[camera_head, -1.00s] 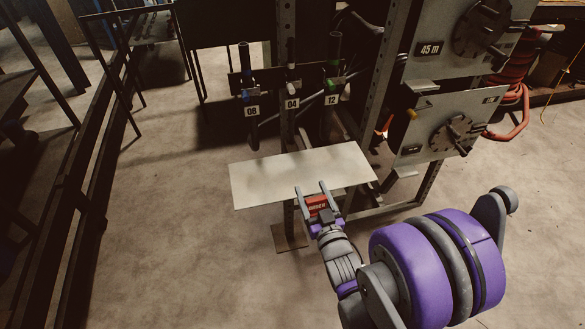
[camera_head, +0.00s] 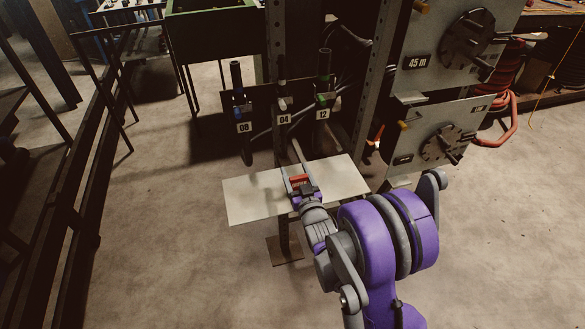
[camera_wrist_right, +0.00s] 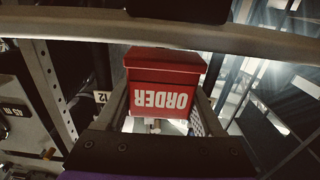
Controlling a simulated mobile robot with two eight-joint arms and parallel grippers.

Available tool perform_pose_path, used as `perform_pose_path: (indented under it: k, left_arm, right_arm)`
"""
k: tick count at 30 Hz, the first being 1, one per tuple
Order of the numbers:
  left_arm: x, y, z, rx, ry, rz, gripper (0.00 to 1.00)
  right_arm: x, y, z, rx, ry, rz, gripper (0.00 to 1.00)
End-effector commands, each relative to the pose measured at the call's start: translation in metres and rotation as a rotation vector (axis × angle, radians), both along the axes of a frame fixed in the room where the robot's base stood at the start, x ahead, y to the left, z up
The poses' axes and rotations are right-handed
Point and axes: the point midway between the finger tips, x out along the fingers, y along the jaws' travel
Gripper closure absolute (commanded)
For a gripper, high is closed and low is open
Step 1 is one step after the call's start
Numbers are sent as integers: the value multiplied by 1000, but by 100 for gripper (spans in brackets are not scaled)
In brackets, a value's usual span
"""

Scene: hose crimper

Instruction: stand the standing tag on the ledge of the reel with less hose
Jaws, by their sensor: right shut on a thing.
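The red standing tag (camera_head: 300,179), lettered ORDER, is between the fingers of my right gripper (camera_head: 299,184). The gripper is shut on it, over the pale shelf plate (camera_head: 245,201). In the right wrist view the tag (camera_wrist_right: 165,85) shows its lettering upside down, with a finger on either side. Whether it touches the plate I cannot tell. Two reel panels stand at the right: the upper reel (camera_head: 440,77) has a 45 m label, and the lower reel (camera_head: 420,120) has labels too small to read. Their hose amounts and ledges are not clear. My left gripper is out of view.
Behind the plate is a rack with hose ends marked 08 (camera_head: 243,127), 04 (camera_head: 284,119) and 12 (camera_head: 322,114). A steel upright (camera_head: 375,75) stands beside the reels. Red hose (camera_head: 510,110) hangs at the far right. The floor in front is clear.

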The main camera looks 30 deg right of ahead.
Motion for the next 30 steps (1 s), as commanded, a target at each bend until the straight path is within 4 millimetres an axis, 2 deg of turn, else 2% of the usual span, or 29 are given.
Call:
perform_pose_path:
  k: [6, 9, 20, 21, 26, 30]
  left_arm:
    - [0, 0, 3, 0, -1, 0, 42]
    - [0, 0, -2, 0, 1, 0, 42]
    - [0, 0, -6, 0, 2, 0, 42]
    - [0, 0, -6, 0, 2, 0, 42]
    - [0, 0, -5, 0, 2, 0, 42]
    - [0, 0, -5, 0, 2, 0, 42]
  right_arm:
    - [35, -8, 0, 0, 0, 0, 84]
    - [32, -7, -15, 1, 0, 0, 84]
    - [31, -7, -19, 1, 0, 0, 84]
    - [31, -7, -19, 1, 0, 0, 29]
    - [31, -7, -18, 1, 0, 0, 1]
    - [31, -7, -18, 0, 0, 0, 1]
